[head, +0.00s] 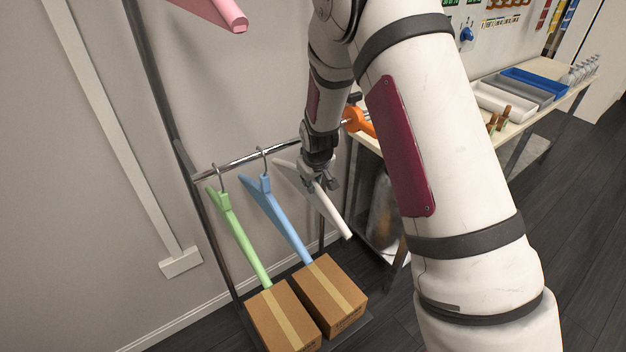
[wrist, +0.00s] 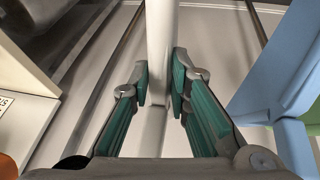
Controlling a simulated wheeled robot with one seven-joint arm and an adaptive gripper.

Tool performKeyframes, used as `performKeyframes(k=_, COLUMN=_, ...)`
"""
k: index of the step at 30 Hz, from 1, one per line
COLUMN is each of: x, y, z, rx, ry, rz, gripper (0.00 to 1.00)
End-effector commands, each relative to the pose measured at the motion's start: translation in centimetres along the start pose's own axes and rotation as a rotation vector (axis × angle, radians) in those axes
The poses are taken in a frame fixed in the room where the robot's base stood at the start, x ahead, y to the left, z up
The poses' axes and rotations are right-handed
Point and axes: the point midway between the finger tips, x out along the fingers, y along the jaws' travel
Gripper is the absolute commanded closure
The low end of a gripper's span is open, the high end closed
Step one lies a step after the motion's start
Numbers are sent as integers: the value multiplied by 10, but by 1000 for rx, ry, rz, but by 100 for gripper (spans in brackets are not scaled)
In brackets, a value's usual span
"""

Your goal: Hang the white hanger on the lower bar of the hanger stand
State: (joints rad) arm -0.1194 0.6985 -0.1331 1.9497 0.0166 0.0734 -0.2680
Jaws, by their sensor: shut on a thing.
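The white hanger (head: 332,213) is in my gripper (head: 320,180), just right of the blue hanger in the head view. In the wrist view my gripper (wrist: 160,85) has its two green-padded fingers on either side of the white hanger (wrist: 161,40), closed on it. The lower bar (head: 245,161) of the hanger stand (head: 184,152) runs behind my gripper. The white hanger's hook is hidden behind my gripper and arm, so I cannot tell whether it touches the bar.
A green hanger (head: 240,232) and a blue hanger (head: 277,215) hang on the lower bar to the left. Two cardboard boxes (head: 284,318) stand below. A pink hanger (head: 222,12) is above. A table (head: 520,122) with trays stands at the right.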

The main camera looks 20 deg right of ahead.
Motion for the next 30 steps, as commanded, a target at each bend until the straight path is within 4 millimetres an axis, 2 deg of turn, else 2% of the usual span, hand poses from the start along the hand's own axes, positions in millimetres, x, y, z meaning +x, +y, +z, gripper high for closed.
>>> performKeyframes(k=3, x=0, y=0, z=0, rx=0, ry=0, rz=0, gripper=100)
performKeyframes(k=4, x=0, y=0, z=0, rx=0, ry=0, rz=0, gripper=81)
performKeyframes(k=7, x=0, y=0, z=0, rx=0, ry=0, rz=0, gripper=59)
performKeyframes(k=16, x=-1, y=0, z=0, rx=0, ry=0, rz=0, gripper=59)
performKeyframes(k=20, x=-9, y=0, z=-1, rx=0, ry=1, rz=0, gripper=59)
performKeyframes(k=23, x=-23, y=0, z=-1, rx=-1, ry=3, rz=1, gripper=59)
performKeyframes(k=30, x=-70, y=0, z=-1, rx=-1, ry=4, rz=0, gripper=59)
